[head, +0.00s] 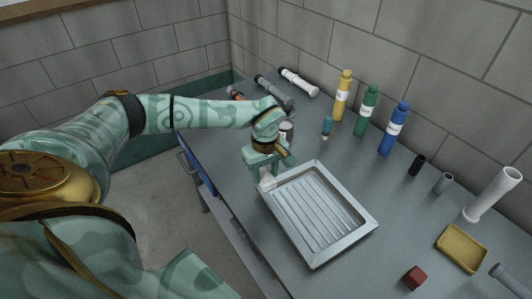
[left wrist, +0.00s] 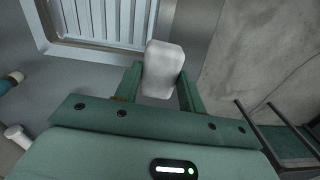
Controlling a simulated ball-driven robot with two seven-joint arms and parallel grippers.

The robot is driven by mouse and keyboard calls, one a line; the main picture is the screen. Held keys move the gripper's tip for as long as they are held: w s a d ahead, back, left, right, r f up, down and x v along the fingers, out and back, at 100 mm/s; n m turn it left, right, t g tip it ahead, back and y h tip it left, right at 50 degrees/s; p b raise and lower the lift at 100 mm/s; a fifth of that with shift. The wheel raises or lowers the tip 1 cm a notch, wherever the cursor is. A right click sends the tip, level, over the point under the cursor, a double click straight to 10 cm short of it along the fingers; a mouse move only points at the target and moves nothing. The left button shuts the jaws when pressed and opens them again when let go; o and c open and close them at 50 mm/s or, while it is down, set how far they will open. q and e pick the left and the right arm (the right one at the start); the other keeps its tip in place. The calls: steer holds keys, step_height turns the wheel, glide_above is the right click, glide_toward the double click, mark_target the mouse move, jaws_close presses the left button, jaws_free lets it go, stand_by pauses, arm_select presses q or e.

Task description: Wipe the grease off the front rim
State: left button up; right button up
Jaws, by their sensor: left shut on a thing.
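My left gripper (head: 264,172) is shut on a white block (head: 267,182) that looks like a sponge. In the left wrist view the white block (left wrist: 163,66) sits between the two green fingers of my left gripper (left wrist: 160,88). The tray rim (left wrist: 100,54) lies beside and beyond it. I cannot tell whether the block touches the rim. The front rim runs along the tray's lower left side in the head view. I can make out no grease on it. My right gripper is not in view.
Yellow (head: 342,97), green (head: 366,112) and blue (head: 393,129) bottles stand by the wall. A white tube (head: 493,194), a yellow dish (head: 460,248) and a red cube (head: 413,278) are on the right. Pipes lie at the far end. The counter drops off along its left edge.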

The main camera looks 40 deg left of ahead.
arm_select(q)
step_height(320, 180, up, 2)
steer(key=shift+d+r+p, duration=0.1)
steer(key=shift+r+p, duration=0.05)
steer(key=shift+p, duration=0.65)
